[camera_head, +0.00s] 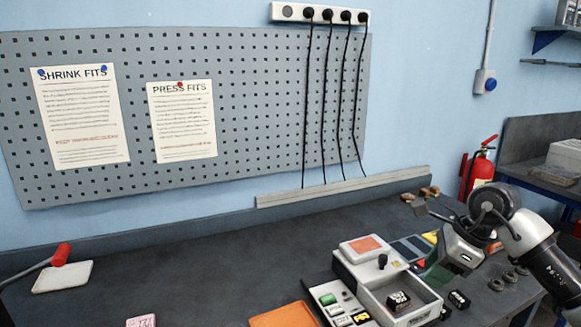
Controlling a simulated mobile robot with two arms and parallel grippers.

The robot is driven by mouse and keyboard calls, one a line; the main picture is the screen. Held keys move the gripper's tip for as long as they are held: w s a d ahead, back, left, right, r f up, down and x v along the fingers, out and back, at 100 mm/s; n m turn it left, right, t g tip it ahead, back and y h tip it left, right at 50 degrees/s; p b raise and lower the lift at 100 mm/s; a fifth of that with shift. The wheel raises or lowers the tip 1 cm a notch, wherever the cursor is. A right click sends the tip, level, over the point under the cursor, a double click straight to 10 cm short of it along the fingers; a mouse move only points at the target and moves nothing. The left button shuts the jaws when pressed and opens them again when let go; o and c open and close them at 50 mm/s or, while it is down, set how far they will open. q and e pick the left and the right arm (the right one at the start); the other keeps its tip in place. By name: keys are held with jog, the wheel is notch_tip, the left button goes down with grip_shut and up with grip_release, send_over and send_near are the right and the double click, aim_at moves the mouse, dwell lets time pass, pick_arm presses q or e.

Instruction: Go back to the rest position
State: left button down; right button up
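My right gripper (432,209) is at the end of my arm that comes in from the right, above the back right part of the bench (190,270). Its fingers look apart, with nothing seen between them. It is small and dark here, and part of it is hidden by its own wrist. My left gripper is not in view.
Below the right arm stands a grey and white device with an open tray (435,303) and an orange-topped box (368,246). Dark rings (496,285) lie at the right. A red-handled tool (60,255) and white pad (62,277) lie left. The middle back is clear.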

jog(key=s+a+m+t+y, duration=0.2)
jog(key=a+y, duration=0.5)
jog(key=a, duration=0.2)
jog(key=s+a+m+t+y, duration=0.1)
jog(key=s+a+m+y, duration=0.15)
jog(key=a+y, duration=0.6)
jog(key=s+d+f+n+t+h, duration=0.2)
jog(key=d+f+n+t+h, duration=0.35)
jog(key=n+h, duration=0.85)
jog(key=s+d+f+n+t+h, duration=0.2)
jog(key=d+f+n+t+h, duration=0.35)
jog(key=n, duration=1.65)
jog(key=s+f+m+g, duration=0.3)
jog(key=s+f+g, duration=0.35)
jog(key=s, duration=0.35)
jog(key=s+f+m+g, duration=0.45)
jog(key=s+f, duration=0.35)
jog(key=s, duration=0.3)
notch_tip(320, 180, down, 26)
jog(key=s+g, duration=0.2)
jog(key=g, duration=0.1)
jog(key=s+d+f+n, duration=0.1)
jog(key=s+d+f, duration=0.1)
jog(key=s+f, duration=1.3)
jog(key=shift+s+d+f+g, duration=0.25)
jog(key=shift+s+f+g, duration=0.15)
